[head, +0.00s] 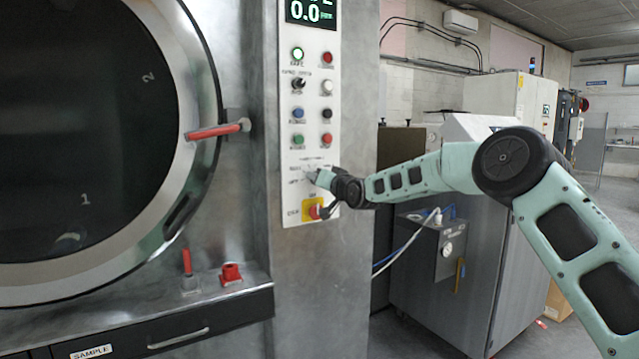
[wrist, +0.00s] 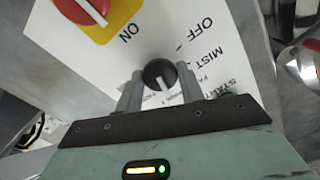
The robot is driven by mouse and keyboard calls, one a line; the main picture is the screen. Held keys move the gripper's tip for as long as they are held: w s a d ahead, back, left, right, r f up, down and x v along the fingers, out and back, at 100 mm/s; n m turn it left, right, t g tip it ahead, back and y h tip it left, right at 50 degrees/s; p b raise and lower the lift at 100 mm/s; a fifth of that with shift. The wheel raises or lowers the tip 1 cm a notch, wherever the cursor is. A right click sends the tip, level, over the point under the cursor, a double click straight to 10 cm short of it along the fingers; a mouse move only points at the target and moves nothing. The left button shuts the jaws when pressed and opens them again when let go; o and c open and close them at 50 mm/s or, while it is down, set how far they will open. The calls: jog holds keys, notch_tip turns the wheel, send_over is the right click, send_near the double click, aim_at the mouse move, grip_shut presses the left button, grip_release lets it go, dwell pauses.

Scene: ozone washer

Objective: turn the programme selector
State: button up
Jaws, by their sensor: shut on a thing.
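The programme selector (wrist: 158,72) is a round black knob with a white pointer line, set on a white panel in the wrist view. Printed words beside it include OFF and MIST, and another label is partly cut off by my finger. My gripper (wrist: 160,88) has one grey finger on each side of the knob and is shut on it. The pointer line faces down toward my gripper in the wrist view. In the head view my gripper (head: 314,179) is at the lower part of the control panel (head: 312,100) and hides the selector.
A red knob on a yellow plate (head: 309,210) sits just below my gripper; the red knob also shows in the wrist view (wrist: 85,10). Several buttons are above. The round door (head: 204,100) with a red handle (head: 214,131) is left. A grey cabinet (head: 425,270) stands right.

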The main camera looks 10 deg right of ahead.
jog(key=shift+f+m, duration=0.1)
jog(key=shift+m, duration=0.3)
jog(key=o, duration=1)
jog(key=b+v, duration=0.3)
jog(key=v, duration=1.4)
jog(key=shift+s+b, duration=0.2)
jog(key=shift+b, duration=0.1)
